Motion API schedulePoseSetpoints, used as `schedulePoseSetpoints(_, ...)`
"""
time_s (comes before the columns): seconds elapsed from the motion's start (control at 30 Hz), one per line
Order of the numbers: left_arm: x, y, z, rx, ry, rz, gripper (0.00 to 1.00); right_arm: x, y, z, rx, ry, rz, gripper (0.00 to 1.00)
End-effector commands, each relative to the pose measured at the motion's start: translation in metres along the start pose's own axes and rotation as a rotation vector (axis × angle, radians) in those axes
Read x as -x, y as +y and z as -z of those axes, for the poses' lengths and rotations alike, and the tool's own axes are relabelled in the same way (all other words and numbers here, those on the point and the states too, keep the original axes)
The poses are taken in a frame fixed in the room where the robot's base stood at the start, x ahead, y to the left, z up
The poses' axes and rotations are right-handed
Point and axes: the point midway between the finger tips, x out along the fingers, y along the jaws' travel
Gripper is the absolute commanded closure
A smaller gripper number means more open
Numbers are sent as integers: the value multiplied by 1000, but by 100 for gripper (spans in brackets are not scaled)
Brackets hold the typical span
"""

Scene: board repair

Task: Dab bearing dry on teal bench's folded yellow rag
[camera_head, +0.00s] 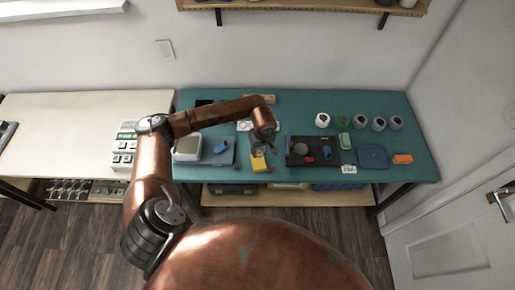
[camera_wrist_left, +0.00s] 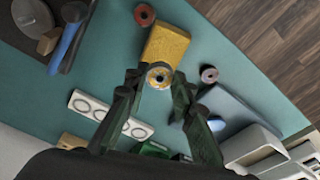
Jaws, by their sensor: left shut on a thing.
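The folded yellow rag (camera_head: 260,164) lies at the front of the teal bench (camera_head: 270,182); it also shows in the left wrist view (camera_wrist_left: 168,43). My left gripper (camera_head: 258,151) is over the bench at the rag. In the left wrist view my left gripper (camera_wrist_left: 157,79) is shut on a ring-shaped bearing (camera_wrist_left: 158,75) with a pale rim and dark centre. The bearing overlaps the rag's near edge in that view; I cannot tell whether it touches. The bearing is too small to make out in the head view. My right gripper is not in view.
Two other rings lie apart beside the rag, one reddish (camera_wrist_left: 144,14) and one dark (camera_wrist_left: 209,74). A white three-ring holder (camera_wrist_left: 110,115) lies behind. A dark tray (camera_head: 328,142) stands right of the rag; a blue-grey mat (camera_head: 219,157) and white box (camera_head: 187,148) stand left.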

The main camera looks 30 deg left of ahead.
Motion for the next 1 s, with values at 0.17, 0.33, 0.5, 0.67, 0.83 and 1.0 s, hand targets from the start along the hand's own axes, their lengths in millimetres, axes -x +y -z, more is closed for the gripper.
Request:
schedulePoseSetpoints(0.17,-10,-2,2,26,1,7,94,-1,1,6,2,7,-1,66)
schedulePoseSetpoints(0.33,-20,-2,0,24,1,7,94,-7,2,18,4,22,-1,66)
schedulePoseSetpoints(0.5,-33,-2,-2,23,0,7,94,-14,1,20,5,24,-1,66)
schedulePoseSetpoints(0.67,-47,-2,-4,23,1,7,94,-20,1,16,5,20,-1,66)
schedulePoseSetpoints(0.83,-56,-2,-6,22,0,7,94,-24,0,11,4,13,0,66)
schedulePoseSetpoints(1.0,-56,-2,-5,22,1,6,94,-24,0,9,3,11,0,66)
